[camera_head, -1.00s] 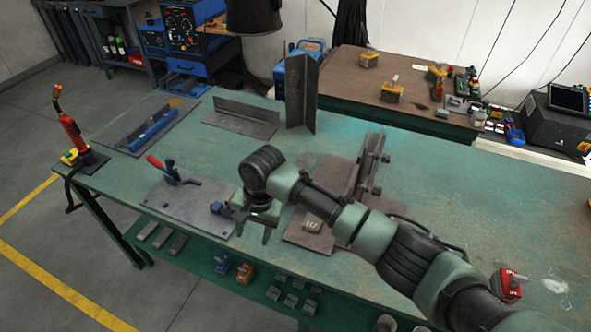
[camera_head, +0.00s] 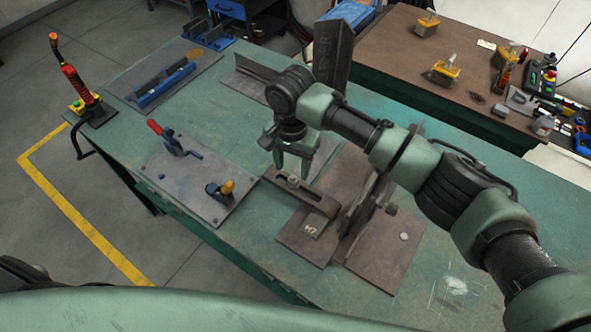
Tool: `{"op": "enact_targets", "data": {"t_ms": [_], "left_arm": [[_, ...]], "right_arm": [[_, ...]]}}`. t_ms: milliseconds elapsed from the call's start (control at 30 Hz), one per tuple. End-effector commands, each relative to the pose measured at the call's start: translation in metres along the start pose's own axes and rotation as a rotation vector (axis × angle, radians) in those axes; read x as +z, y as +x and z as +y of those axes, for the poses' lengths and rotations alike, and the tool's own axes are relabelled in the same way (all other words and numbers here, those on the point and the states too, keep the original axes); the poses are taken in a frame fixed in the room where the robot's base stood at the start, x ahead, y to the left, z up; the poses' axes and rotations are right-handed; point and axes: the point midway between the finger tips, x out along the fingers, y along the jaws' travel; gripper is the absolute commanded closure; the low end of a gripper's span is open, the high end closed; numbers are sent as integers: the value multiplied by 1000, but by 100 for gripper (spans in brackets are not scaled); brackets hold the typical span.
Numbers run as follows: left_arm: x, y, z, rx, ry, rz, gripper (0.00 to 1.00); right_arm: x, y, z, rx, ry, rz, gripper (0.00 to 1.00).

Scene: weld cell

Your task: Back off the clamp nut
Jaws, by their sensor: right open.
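A brown clamp bar (camera_head: 316,201) lies across the edge of a brown fixture plate (camera_head: 374,274) on the green bench. A small light-coloured nut or stud (camera_head: 294,181) stands on the bar. My right gripper (camera_head: 292,169) points down just above the nut end of the bar, with its fingers apart. I cannot tell whether a finger touches the nut. A steel plate beside it (camera_head: 188,185) carries a red-handled toggle clamp (camera_head: 174,139) and a small clamp with a yellow knob (camera_head: 227,188). My left gripper is out of view.
A tall dark angle piece (camera_head: 331,52) stands behind my right wrist. An upright rail stands on the fixture plate under my right forearm. A red torch on a stand (camera_head: 74,84) is at the far left corner. The bench's front right is mostly clear.

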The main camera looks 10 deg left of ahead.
Motion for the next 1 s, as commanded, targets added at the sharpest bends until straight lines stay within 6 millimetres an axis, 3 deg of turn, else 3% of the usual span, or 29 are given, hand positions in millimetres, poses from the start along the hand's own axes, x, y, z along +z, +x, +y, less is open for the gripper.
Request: {"op": "enact_targets", "data": {"t_ms": [133, 300, 500, 633, 800, 1000], "left_arm": [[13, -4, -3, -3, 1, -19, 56], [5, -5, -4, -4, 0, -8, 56], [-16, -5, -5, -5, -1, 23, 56], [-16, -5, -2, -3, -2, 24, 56], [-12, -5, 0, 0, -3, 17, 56], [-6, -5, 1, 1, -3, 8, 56]], "right_arm": [[0, 24, 1, 2, 2, -1, 50], [0, 41, 0, 1, 1, 0, 50], [0, 46, 0, -2, 0, 0, 50], [0, 46, 0, -1, 0, 0, 50], [0, 46, 0, -1, 1, 0, 98], [0, 45, 0, -1, -3, 0, 100]]}}
